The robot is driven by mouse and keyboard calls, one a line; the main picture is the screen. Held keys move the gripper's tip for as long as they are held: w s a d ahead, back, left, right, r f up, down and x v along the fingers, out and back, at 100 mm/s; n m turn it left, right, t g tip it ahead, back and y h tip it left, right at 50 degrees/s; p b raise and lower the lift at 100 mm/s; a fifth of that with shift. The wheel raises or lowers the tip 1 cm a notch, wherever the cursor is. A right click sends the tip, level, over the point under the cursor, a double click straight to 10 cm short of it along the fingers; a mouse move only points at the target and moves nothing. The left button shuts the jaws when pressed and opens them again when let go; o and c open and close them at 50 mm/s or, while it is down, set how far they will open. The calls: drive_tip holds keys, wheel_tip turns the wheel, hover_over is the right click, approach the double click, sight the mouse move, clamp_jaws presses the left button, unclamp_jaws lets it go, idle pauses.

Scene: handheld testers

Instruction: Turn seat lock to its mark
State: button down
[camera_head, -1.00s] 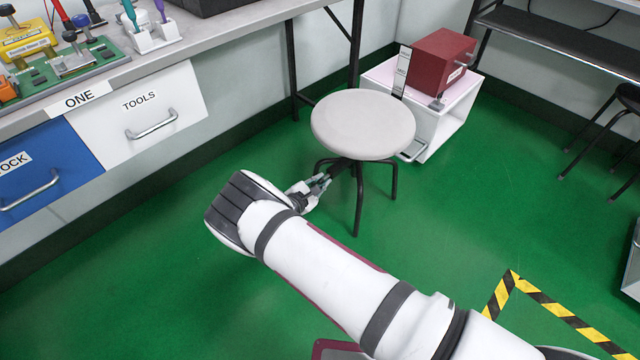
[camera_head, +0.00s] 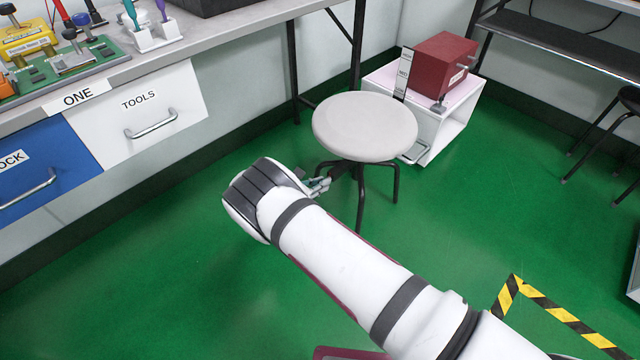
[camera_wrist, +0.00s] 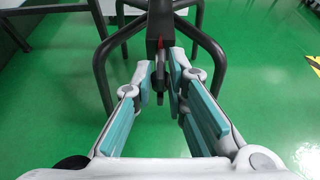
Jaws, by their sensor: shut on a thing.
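The stool has a round pale grey seat (camera_head: 365,126) on dark bent legs (camera_head: 361,200). The seat lock (camera_wrist: 160,78) is a dark narrow lever under the seat, seen in the wrist view below the dark central column (camera_wrist: 159,18). A small red spot shows near its upper end. My gripper (camera_wrist: 161,84) has its teal-padded fingers on both sides of the lever and is shut on it. In the head view my gripper (camera_head: 321,184) reaches in under the seat's left side, and the lock is mostly hidden there.
A workbench with a white TOOLS drawer (camera_head: 150,107) and a blue drawer (camera_head: 40,170) stands at left. A white box stand (camera_head: 445,130) with a red box (camera_head: 438,65) is just behind the stool.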

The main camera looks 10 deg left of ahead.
idle(0.4)
drive_tip(key=c, duration=1.6)
unclamp_jaws()
drive_tip(key=v, duration=1.2)
drive_tip(key=shift+f, duration=0.1)
